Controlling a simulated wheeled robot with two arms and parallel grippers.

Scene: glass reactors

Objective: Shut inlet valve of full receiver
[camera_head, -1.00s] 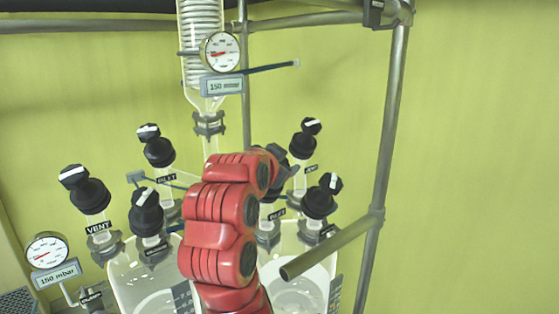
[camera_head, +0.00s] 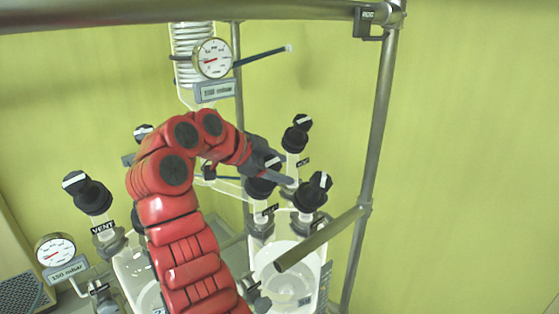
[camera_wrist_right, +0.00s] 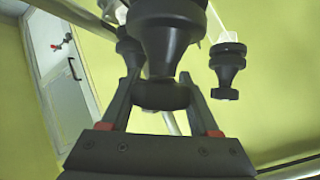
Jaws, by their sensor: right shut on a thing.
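The right receiver (camera_head: 262,268) is a clear glass vessel, and the left receiver (camera_head: 128,270) is partly hidden by my red right arm. The black inlet valve (camera_head: 261,188) of the right receiver stands upright under my right gripper (camera_head: 280,171). In the right wrist view, the gripper (camera_wrist_right: 162,92) is shut on this valve's black knob (camera_wrist_right: 160,95), one finger on each side. The knob's white mark is hidden. The left receiver's inlet valve is mostly behind my arm. My left gripper is not in view.
Close to the gripper stand a black-knobbed valve (camera_head: 314,190) at right and another (camera_head: 296,133) behind. The vent valve (camera_head: 88,192) is at left. A metal bar (camera_head: 318,240) crosses before the right receiver. Frame pipes (camera_head: 378,130) rise at right.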

